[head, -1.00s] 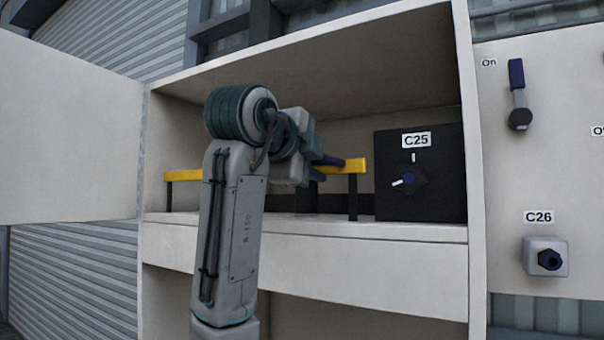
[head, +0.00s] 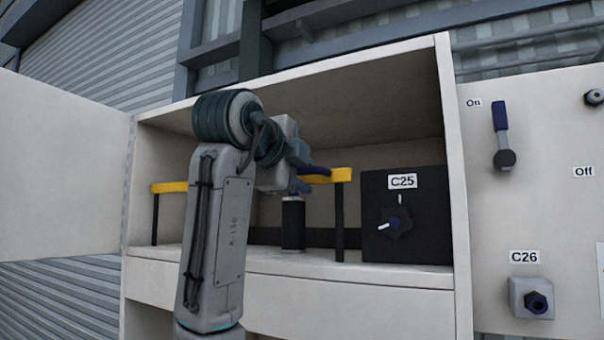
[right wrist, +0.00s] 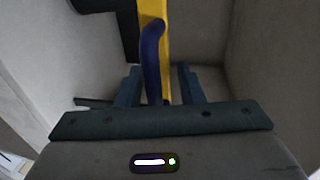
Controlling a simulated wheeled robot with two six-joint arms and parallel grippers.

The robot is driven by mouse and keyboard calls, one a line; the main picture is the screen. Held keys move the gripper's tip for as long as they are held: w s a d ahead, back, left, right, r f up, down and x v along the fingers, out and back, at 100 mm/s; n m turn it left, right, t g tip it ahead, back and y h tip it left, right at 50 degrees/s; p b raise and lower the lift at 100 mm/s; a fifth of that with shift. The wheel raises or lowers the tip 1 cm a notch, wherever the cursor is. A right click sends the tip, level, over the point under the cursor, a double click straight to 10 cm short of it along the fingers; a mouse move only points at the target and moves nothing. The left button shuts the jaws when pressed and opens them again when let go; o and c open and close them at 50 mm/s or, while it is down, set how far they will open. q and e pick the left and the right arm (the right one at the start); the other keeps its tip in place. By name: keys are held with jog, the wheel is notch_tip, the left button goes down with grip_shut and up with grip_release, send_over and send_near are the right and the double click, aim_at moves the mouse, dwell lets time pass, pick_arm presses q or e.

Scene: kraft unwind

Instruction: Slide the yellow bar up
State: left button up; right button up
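The yellow bar (head: 171,187) spans the cabinet's upper compartment on two thin black posts, standing well above the shelf. A curved blue handle (right wrist: 152,60) is on the bar. My right gripper (right wrist: 160,76) is at the bar, right of its middle in the head view (head: 300,182). In the right wrist view its two dark fingers stand apart, with the blue handle between them and gaps beside it. My forearm hides the middle-left of the bar. My left gripper is in neither view.
A black box labelled C25 (head: 407,240) with a knob stands right of the bar. A black cylinder (head: 293,224) stands under the bar. The cabinet's right panel carries a blue lever (head: 500,117) and a knob box labelled C26 (head: 531,299). The left door (head: 60,170) is open.

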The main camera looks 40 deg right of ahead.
jog(key=b+v, duration=0.4)
jog(key=v, duration=0.6)
jog(key=shift+s+a, duration=0.15)
jog(key=shift+a, duration=0.2)
